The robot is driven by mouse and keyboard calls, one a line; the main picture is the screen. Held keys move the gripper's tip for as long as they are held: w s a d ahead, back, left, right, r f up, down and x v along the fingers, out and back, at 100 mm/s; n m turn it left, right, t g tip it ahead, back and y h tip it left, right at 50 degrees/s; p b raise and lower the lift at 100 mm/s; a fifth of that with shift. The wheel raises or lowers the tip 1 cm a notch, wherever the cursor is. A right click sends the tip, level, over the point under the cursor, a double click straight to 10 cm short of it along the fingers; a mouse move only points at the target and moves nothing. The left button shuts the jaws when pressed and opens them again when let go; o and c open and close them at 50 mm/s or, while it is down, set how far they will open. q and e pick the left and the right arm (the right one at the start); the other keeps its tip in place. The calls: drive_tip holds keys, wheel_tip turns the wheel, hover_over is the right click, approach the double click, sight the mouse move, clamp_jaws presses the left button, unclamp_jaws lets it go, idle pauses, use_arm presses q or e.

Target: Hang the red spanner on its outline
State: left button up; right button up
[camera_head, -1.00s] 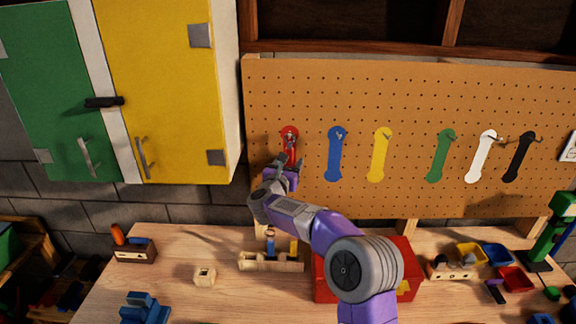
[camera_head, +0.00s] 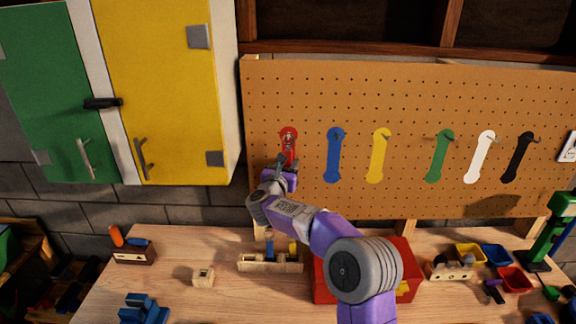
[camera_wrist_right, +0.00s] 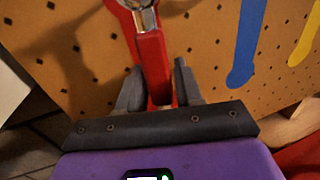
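The red spanner (camera_head: 289,146) hangs upright against the pegboard at the far left of the row of painted outlines, over the red outline (camera_wrist_right: 120,4). In the right wrist view the red spanner (camera_wrist_right: 152,55) shows a silver head cut off at the top edge and a red handle. My right gripper (camera_head: 287,166) is at the handle's lower end. In the wrist view my right gripper's fingers (camera_wrist_right: 158,82) stand apart on either side of the handle, with a small gap seen at the right. The hook behind the spanner's head is hard to make out. My left gripper is not in view.
The pegboard (camera_head: 400,90) carries blue, yellow, green, white and black outlines with hooks to the right. A yellow cabinet (camera_head: 165,80) stands close on the left. The workbench (camera_head: 190,245) below holds a red box (camera_head: 405,265), a wooden rack (camera_head: 255,264) and small bins.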

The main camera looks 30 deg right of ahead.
drive_tip(key=o, duration=0.4)
drive_tip(key=b+v, duration=0.2)
drive_tip(key=v, duration=0.5)
drive_tip(key=shift+s+a, duration=0.2)
